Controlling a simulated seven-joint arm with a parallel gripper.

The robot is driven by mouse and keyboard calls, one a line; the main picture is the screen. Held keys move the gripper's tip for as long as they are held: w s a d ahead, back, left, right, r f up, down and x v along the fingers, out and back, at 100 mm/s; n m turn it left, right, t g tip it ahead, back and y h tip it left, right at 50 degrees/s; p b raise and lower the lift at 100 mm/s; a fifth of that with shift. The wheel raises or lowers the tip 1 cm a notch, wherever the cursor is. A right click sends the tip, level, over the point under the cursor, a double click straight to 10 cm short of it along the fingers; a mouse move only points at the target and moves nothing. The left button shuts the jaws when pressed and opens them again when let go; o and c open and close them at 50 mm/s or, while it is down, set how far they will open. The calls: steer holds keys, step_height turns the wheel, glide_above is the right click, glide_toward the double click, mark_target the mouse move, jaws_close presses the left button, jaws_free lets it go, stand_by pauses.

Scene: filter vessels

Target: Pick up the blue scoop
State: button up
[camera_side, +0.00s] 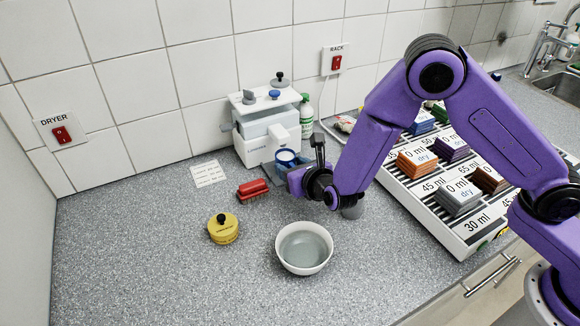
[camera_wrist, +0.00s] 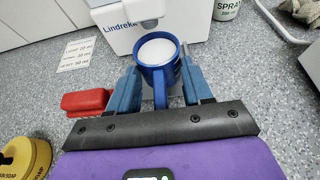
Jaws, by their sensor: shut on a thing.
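The blue scoop (camera_wrist: 158,78) is a blue cup with a handle, upright, with white contents in it. In the side view the scoop (camera_side: 286,156) is at the front of the white Lindrekk machine, partly hidden by my gripper. My gripper (camera_wrist: 160,88) has one blue finger on each side of the scoop, with the scoop's handle pointing back toward my wrist between them. It is shut on the scoop. In the side view my gripper (camera_side: 288,172) is low, just in front of the machine. I cannot tell whether the scoop touches the counter.
The white machine (camera_side: 253,139) stands right behind the scoop. A red brush-like block (camera_side: 253,189) lies just left of my gripper. A yellow soap tin (camera_side: 223,229) and a white bowl (camera_side: 304,248) stand in front. A striped rack (camera_side: 447,226) is at right.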

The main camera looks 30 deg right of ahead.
steer(key=v, duration=0.3)
steer(key=shift+s+f, duration=0.1)
steer(key=shift+f, duration=0.1)
step_height(320, 180, up, 13)
steer(key=s+a+f+g, duration=0.1)
steer(key=s+a+g, duration=0.1)
steer(key=s+g, duration=0.2)
steer(key=s+a+f+g, duration=0.2)
steer(key=s+a+g, duration=0.1)
steer(key=s, duration=0.6)
steer(key=s+a+f+g, duration=0.1)
steer(key=s+a+g, duration=0.1)
steer(key=s+g, duration=0.3)
steer(key=shift+s+a+f, duration=0.3)
steer(key=shift+s+a, duration=0.05)
steer(key=shift+s, duration=0.75)
steer(key=w+g, duration=0.1)
steer(key=g, duration=0.1)
steer(key=w+g, duration=0.1)
steer(key=g, duration=0.1)
steer(key=shift+f+g, duration=0.15)
steer(key=shift+g, duration=0.25)
steer(key=w+g, duration=0.1)
steer(key=g, duration=0.2)
steer(key=w+g, duration=0.1)
steer(key=g, duration=0.1)
steer(key=shift+w+f+g, duration=0.3)
steer(key=shift+w+f, duration=0.1)
